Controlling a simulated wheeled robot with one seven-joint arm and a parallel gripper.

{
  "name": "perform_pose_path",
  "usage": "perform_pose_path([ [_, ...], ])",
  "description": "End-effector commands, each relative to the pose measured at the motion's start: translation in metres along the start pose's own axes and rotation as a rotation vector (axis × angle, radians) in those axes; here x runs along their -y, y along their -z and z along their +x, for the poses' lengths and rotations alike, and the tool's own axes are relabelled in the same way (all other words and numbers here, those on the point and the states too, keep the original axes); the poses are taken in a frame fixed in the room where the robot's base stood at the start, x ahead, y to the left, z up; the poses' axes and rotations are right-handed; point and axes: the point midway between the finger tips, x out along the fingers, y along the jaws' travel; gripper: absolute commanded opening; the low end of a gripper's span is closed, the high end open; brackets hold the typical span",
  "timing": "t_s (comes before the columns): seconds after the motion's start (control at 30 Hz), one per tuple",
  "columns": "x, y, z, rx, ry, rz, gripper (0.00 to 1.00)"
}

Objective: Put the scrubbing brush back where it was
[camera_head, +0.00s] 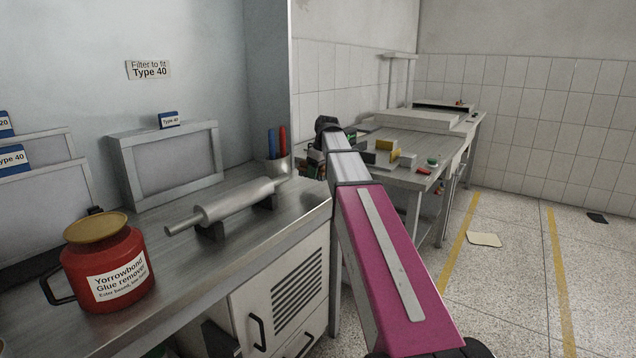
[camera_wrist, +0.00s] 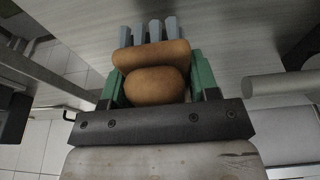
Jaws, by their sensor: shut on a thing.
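The scrubbing brush (camera_wrist: 151,58) has a brown, wood-like body and grey bristle tufts. It shows in the wrist view with its bristles towards the top of the picture. My gripper (camera_wrist: 157,84) has green fingers, one on each side of the brush, and is shut on it. In the head view my pink and grey arm reaches over the right end of the steel bench (camera_head: 175,275). The arm hides most of that area, and I cannot make out the brush clearly there. I cannot tell whether the bristles touch any surface.
A steel roller (camera_head: 232,204) on supports, a red glue-remover pot (camera_head: 108,268), a framed filter (camera_head: 170,160) and a pen cup (camera_head: 278,172) stand on the bench. A second table (camera_head: 432,147) with blocks stands behind. Open floor lies at right, with a paper sheet (camera_head: 484,240).

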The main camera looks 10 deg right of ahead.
Motion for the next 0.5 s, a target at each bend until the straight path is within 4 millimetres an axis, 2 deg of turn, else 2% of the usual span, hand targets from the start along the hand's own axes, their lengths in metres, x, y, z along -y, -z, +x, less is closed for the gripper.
perform_pose_path([
  [0.17, -0.003, -0.004, 0.007, 0.0, 0.001, -0.001, 0.17],
  [0.4, -0.002, -0.012, 0.036, 0.001, 0.001, -0.001, 0.17],
  [0.5, -0.003, -0.013, 0.041, -0.001, 0.0, -0.001, 0.17],
])
